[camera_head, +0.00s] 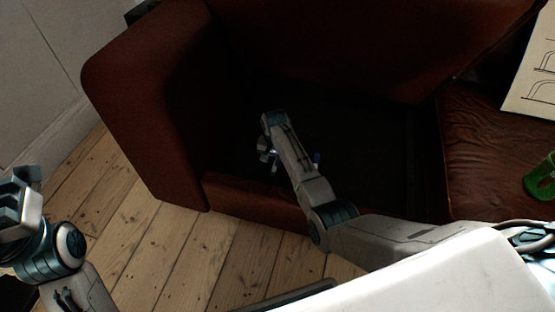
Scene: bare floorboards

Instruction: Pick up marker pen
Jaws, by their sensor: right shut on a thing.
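My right arm reaches over the front of the brown sofa (140,90) into the dark, cushionless seat space. My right gripper (276,161) is low in that space, largely hidden behind my own arm link. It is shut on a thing. A small blue end (317,158), seemingly of the marker pen, shows just right of the arm link; the rest of it is hidden. My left gripper (20,203) is at the left edge, away from the sofa, and its fingers are not clear enough to read.
A brown leather cushion (485,150) fills the right seat, with a green cup (540,178) on it. A pale drawn sheet (535,75) leans at the upper right. Bare floorboards (190,255) lie in front of the sofa. A white wall stands at the left.

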